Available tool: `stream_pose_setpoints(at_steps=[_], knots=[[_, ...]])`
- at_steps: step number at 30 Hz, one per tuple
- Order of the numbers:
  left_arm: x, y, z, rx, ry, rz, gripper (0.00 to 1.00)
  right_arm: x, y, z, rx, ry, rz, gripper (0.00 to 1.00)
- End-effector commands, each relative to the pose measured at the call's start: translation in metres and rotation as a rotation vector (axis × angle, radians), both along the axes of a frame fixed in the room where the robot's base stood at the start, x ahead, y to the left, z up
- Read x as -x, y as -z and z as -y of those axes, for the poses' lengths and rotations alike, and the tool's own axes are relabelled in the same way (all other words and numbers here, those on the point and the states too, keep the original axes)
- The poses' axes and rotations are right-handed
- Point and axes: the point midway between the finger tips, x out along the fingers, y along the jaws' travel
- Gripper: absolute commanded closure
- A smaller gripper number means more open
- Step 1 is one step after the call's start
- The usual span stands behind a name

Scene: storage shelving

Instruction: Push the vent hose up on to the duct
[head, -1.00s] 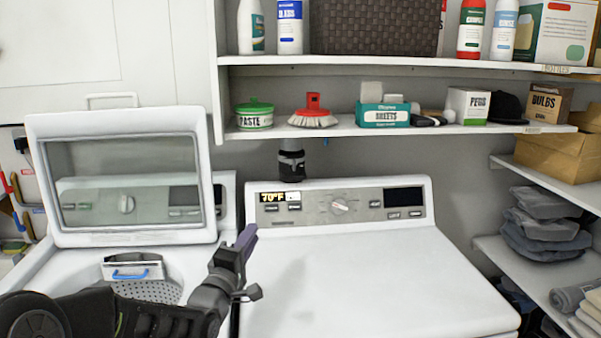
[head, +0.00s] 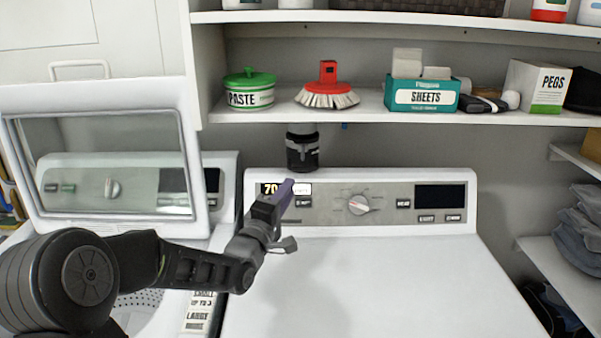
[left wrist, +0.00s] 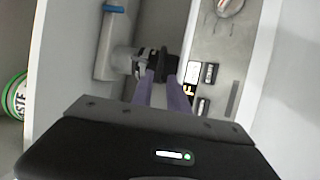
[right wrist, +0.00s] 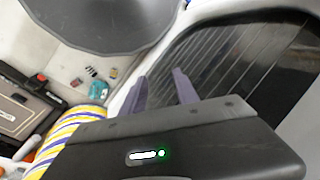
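The vent hose (head: 303,157) shows in the head view as a short dark banded piece behind the dryer's control panel, below the shelf. A grey duct end (head: 302,128) is just above it. I cannot tell whether the two are joined. The left wrist view shows the dark hose collar (left wrist: 161,66) beside the pale duct (left wrist: 122,61). My right gripper (right wrist: 160,76) is open and empty, away from the hose.
The dryer (head: 370,285) has a clear top. A shelf (head: 365,108) above carries a paste tub (head: 250,95), a red brush (head: 328,88) and a sheets box (head: 422,95). The washer's raised lid (head: 105,225) stands left. In the right wrist view, a striped roll (right wrist: 72,130) lies low left.

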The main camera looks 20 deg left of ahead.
Motion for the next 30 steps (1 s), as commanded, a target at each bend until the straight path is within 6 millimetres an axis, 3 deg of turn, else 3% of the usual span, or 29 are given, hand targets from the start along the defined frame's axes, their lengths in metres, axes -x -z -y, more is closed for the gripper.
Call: stream_pose_setpoints(at_steps=[7,19,30], knots=[[-0.014,-0.004,0.000,0.001,0.001,0.000,0.80,0.000,-0.006,0.000,0.000,0.000,0.001,0.64],[-0.070,-0.013,-0.003,0.002,0.001,0.000,0.80,0.001,-0.024,0.001,0.003,0.002,-0.004,0.64],[-0.077,-0.012,-0.004,0.000,0.000,0.000,0.80,0.002,-0.024,0.001,0.004,0.001,-0.006,0.64]])
